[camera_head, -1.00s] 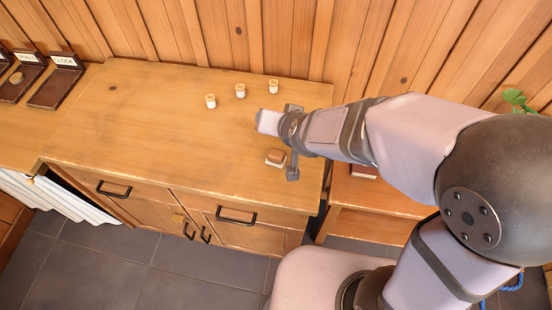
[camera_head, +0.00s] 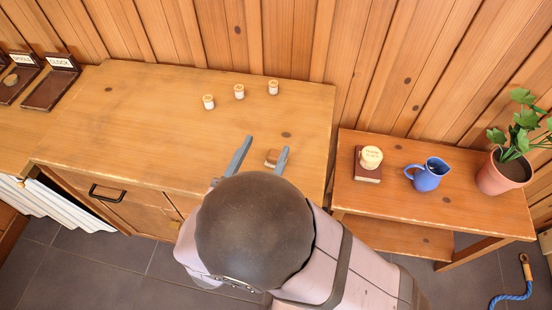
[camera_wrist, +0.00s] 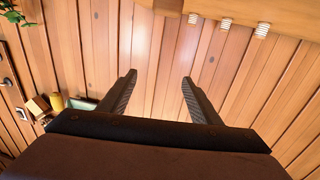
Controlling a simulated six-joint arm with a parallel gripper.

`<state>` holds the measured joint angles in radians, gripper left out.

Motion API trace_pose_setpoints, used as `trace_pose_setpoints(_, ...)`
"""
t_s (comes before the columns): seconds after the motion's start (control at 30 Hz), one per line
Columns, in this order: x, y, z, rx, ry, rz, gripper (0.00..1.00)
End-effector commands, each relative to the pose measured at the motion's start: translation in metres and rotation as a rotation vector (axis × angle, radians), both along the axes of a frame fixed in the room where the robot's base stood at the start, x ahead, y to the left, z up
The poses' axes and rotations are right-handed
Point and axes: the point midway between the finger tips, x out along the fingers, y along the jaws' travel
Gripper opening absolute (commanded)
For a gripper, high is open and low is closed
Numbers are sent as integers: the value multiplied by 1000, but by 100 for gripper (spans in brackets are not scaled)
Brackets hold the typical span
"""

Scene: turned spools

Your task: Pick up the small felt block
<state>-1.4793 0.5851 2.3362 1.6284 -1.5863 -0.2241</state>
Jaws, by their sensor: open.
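The small felt block (camera_head: 271,157), tan on top, lies on the wooden cabinet top near its front right. In the head view it shows between the two fingers of my gripper (camera_head: 267,143), with its right side partly covered by a finger. My gripper is open and empty, its fingers pointing toward the wall. The height of the fingers over the block is hard to tell.
Three pale spools (camera_head: 239,91) stand toward the back of the cabinet top (camera_head: 150,110). Dark labelled trays (camera_head: 50,90) are at far left.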

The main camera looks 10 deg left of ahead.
Motion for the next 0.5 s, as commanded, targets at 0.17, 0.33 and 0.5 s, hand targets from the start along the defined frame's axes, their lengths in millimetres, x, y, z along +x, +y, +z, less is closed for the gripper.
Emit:
trace_pose_setpoints(0.17,1,0,-41,-5,1,0,58)
trace_pose_setpoints(0.33,1,0,-75,-3,1,1,58)
trace_pose_setpoints(0.5,1,0,-94,2,2,1,58)
